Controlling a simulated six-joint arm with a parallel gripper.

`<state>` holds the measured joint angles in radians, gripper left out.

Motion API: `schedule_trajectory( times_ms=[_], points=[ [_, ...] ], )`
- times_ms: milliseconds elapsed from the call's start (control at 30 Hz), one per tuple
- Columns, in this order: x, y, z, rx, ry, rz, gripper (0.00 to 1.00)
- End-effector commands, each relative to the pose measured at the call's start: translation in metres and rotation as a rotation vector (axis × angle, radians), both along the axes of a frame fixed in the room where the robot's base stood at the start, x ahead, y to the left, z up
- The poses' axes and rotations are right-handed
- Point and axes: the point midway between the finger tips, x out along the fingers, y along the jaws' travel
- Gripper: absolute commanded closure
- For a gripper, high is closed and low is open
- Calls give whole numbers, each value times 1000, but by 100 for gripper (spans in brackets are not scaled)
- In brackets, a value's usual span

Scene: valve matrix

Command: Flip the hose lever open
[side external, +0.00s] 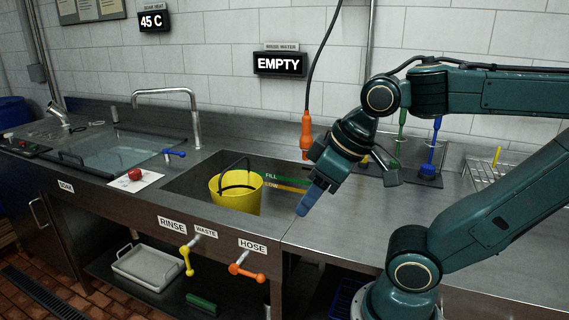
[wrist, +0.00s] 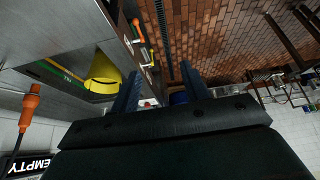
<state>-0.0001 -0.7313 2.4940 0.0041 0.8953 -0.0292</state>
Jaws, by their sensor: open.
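The orange hose lever (side external: 247,272) sticks out of the front panel under the HOSE label (side external: 252,245), angled down to the right. An orange lever end also shows in the wrist view (wrist: 137,24). My gripper (side external: 309,199) is above the counter's front edge, up and to the right of the hose lever and apart from it. Its blue fingers point down and left. In the wrist view the two fingers (wrist: 158,90) stand apart with nothing held between them.
A yellow lever (side external: 187,260) hangs below the WASTE label, left of the hose lever. A yellow bucket (side external: 236,191) stands in the rinse sink. An orange hose nozzle (side external: 306,136) hangs behind my gripper. The space before the front panel is clear.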

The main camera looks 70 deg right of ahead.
Motion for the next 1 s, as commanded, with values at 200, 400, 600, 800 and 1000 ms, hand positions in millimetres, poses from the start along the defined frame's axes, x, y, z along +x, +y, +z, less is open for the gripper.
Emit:
schedule_trajectory(
  times_ms=[200,400,600,800,1000],
  points=[
    [15,-3,-3,-52,35,80,98],
    [37,-8,-10,-127,85,206,100],
    [61,-13,-20,-204,142,352,100],
    [84,-19,-34,-275,198,501,100],
    [106,-25,-52,-338,257,655,100]
  ],
)
